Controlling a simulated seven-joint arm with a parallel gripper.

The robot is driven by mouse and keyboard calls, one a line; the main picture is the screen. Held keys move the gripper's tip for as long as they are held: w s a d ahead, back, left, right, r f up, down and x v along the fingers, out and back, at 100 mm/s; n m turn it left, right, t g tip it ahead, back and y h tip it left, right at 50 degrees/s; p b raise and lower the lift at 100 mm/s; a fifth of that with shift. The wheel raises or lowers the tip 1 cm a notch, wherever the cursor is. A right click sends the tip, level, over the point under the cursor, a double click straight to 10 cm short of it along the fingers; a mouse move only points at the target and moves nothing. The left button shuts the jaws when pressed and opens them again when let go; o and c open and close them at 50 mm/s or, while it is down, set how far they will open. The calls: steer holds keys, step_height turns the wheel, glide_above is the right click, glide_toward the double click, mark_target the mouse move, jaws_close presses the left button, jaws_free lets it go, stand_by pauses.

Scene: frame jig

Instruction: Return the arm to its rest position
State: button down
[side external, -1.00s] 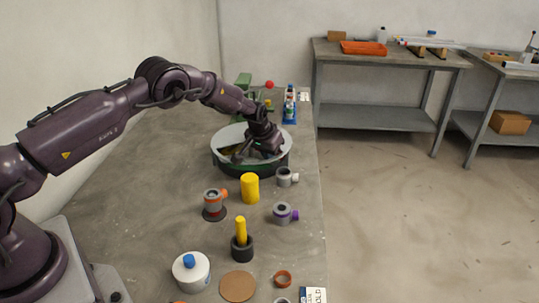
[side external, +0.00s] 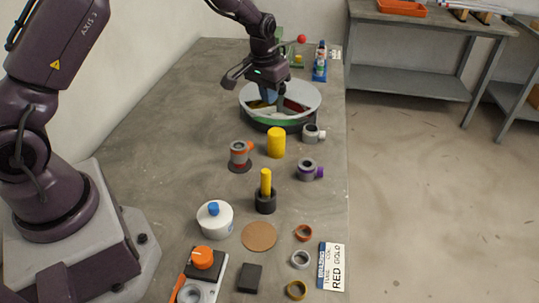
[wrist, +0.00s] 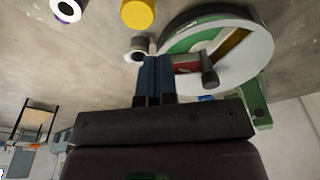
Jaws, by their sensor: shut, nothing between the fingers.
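My gripper (side external: 269,97) hangs from my raised arm, over the round grey-rimmed tray (side external: 314,93) at the far part of the bench. It also shows in the wrist view (wrist: 155,62), where its two blue fingers are together with nothing between them. The tray (wrist: 258,48) has a green side wall and compartments, with red and green parts visible inside. The gripper overlaps the tray in the side view; the exact height between them is hard to judge.
A blue bottle (side external: 320,62) stands behind the tray. Open bench lies left.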

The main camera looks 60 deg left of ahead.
steer(key=s+d+r+m+t, duration=0.1)
steer(key=s+d+r, duration=0.3)
steer(key=s+r, duration=0.6)
steer(key=s+d+r+m+t, duration=0.2)
steer(key=s+d+r, duration=0.3)
steer(key=s+r, duration=0.5)
steer(key=shift+s+d+r+t, duration=0.2)
steer(key=shift+s+t, duration=0.2)
steer(key=shift+s, duration=3.5)
